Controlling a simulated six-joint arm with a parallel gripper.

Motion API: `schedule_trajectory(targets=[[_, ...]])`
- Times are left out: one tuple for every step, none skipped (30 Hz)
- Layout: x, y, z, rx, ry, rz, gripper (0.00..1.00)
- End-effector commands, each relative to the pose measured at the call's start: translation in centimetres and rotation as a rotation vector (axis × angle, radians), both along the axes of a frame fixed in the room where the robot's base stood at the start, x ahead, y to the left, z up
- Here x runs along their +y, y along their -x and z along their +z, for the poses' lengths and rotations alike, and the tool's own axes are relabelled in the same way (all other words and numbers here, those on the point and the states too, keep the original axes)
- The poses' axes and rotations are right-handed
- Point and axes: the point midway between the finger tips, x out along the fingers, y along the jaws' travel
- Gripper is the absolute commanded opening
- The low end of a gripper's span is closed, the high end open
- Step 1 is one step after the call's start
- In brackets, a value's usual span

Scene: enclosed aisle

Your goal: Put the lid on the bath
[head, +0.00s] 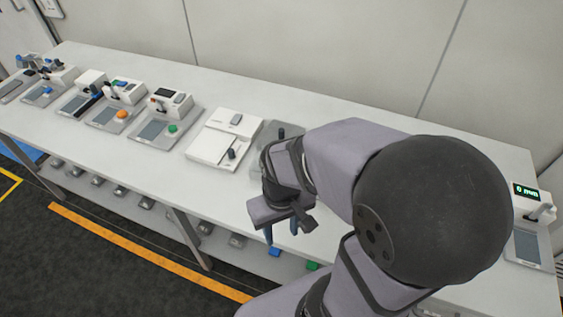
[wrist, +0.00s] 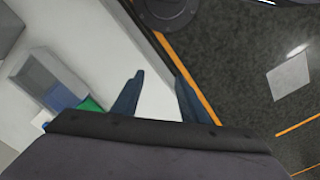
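My gripper (head: 281,231) hangs near the table's front edge, fingers pointing down. In the wrist view its two dark fingers (wrist: 160,86) stand apart with nothing between them. A grey flat piece with a dark knob (head: 281,132) lies on the table behind my wrist, partly hidden by my arm; it may be the lid. Left of it is a white low unit (head: 209,147) with a dark upright handle. I cannot tell for certain which of these is the bath or whether either one is covered. My gripper is apart from both.
Several instruments with grey panels line the table (head: 330,130) to the left, one with a green knob (head: 173,128). A device with a green display (head: 526,192) is at the right end. Small boxes sit on a lower shelf. A wall runs behind the table.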

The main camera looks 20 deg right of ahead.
Motion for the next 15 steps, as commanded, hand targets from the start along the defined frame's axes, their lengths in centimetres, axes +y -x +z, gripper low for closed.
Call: schedule_trajectory(targets=[[0.0,0.0,0.0,0.0,0.0,0.0,0.4],[0.0,-0.1,0.0,0.0,0.0,0.0,0.4],[0.0,-0.3,0.1,-0.002,-0.001,-0.001,0.4],[-0.1,-0.5,0.1,-0.004,-0.002,-0.001,0.4],[-0.1,-0.9,0.1,-0.006,-0.003,-0.001,0.4],[-0.2,-1.5,0.2,-0.012,-0.004,-0.002,0.4],[-0.3,-2.1,0.3,-0.017,-0.006,-0.003,0.4],[-0.3,-2.8,0.4,-0.023,-0.008,-0.004,0.4],[-0.5,-3.9,0.6,-0.033,-0.012,-0.005,0.4],[-0.7,-5.0,0.7,-0.042,-0.014,-0.007,0.4],[-0.9,-6.1,0.8,-0.051,-0.017,-0.008,0.4],[-1.3,-7.8,1.0,-0.067,-0.02,-0.008,0.4],[-1.6,-9.1,1.1,-0.079,-0.023,-0.01,0.4],[-2.0,-10.5,1.2,-0.093,-0.026,-0.01,0.4],[-2.6,-12.5,1.3,-0.112,-0.029,-0.011,0.4]])
